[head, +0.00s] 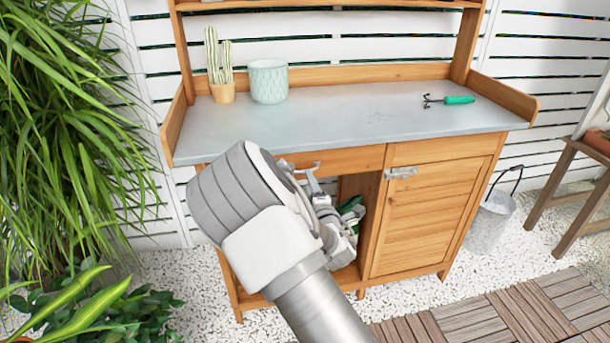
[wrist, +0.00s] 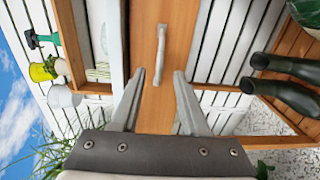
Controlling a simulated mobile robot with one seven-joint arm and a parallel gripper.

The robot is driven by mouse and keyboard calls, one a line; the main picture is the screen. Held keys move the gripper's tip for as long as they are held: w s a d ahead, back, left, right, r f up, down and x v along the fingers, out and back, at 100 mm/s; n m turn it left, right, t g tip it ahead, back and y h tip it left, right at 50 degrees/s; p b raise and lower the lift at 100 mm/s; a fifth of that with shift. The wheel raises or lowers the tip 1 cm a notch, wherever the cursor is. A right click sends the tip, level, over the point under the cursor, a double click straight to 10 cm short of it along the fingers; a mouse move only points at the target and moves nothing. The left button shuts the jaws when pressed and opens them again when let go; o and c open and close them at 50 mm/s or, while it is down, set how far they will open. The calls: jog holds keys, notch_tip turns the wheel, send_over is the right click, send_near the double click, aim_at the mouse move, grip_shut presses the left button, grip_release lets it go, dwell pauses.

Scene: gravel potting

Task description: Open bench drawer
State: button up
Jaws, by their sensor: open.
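The wooden potting bench has a drawer (head: 350,160) under the left part of its grey top, and the drawer front is flush with the frame. Its metal handle (head: 308,167) shows just above my gripper (head: 316,183) in the head view. In the wrist view the bar handle (wrist: 161,54) stands ahead of my gripper (wrist: 159,78), in line with the gap between the two fingers. The fingers are open and empty, and the handle looks beyond their tips. My arm hides the left part of the drawer front in the head view.
A cupboard door (head: 430,215) with a latch (head: 400,172) is right of the drawer. Green boots (wrist: 285,80) stand in the open space below. A cactus (head: 220,70), a pale pot (head: 268,81) and a hand fork (head: 458,100) are on the top. A bucket (head: 490,222) stands right.

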jog(key=b+x, duration=0.1)
jog(key=x, duration=0.5)
jog(key=shift+w+a, duration=0.15)
jog(key=shift+w, duration=0.15)
grip_shut()
dwell(1.2)
